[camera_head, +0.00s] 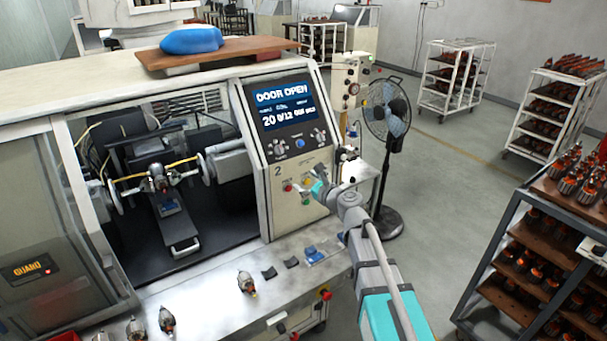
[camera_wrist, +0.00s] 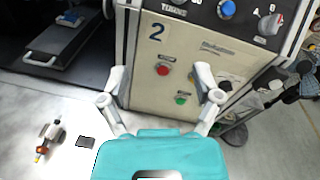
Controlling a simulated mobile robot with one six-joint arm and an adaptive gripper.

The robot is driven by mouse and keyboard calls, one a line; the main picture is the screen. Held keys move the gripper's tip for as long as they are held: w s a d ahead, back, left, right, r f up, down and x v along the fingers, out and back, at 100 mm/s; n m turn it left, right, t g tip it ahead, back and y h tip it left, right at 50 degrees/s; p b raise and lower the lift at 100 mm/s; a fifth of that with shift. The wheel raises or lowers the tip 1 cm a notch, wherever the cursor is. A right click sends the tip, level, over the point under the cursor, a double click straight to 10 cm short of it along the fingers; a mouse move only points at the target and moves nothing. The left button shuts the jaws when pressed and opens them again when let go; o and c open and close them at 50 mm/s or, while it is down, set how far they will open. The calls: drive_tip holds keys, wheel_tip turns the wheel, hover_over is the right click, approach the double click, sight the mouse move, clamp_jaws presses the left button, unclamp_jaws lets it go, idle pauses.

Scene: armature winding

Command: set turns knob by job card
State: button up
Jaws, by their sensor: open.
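A second knob (camera_head: 320,136) is at the right and also shows in the wrist view (camera_wrist: 269,23). My gripper (camera_head: 318,186) is open and empty in front of the lower panel; its fingers (camera_wrist: 161,78) are spread in the wrist view. I cannot make out a job card for certain.
A blue button (camera_wrist: 227,8) lies between the knobs. Red (camera_wrist: 162,69) and green (camera_wrist: 182,99) buttons are lower on the panel. An armature (camera_head: 246,283) and small dark pieces (camera_head: 269,272) lie on the bench. A fan (camera_head: 388,112) stands right of the machine.

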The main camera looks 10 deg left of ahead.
drive_tip(key=s+d+f+n+g+h+b, duration=0.1)
drive_tip(key=s+d+f+n+g+b, duration=0.1)
drive_tip(key=f+n, duration=0.4)
drive_tip(key=s+d+f+n+g+h+b, duration=0.1)
drive_tip(key=s+d+f+n+g+b, duration=0.2)
drive_tip(key=s+f+n, duration=0.3)
drive_tip(key=shift+d+f+h+b, duration=0.3)
drive_tip(key=shift+d+f+b, duration=0.3)
drive_tip(key=shift+f, duration=0.85)
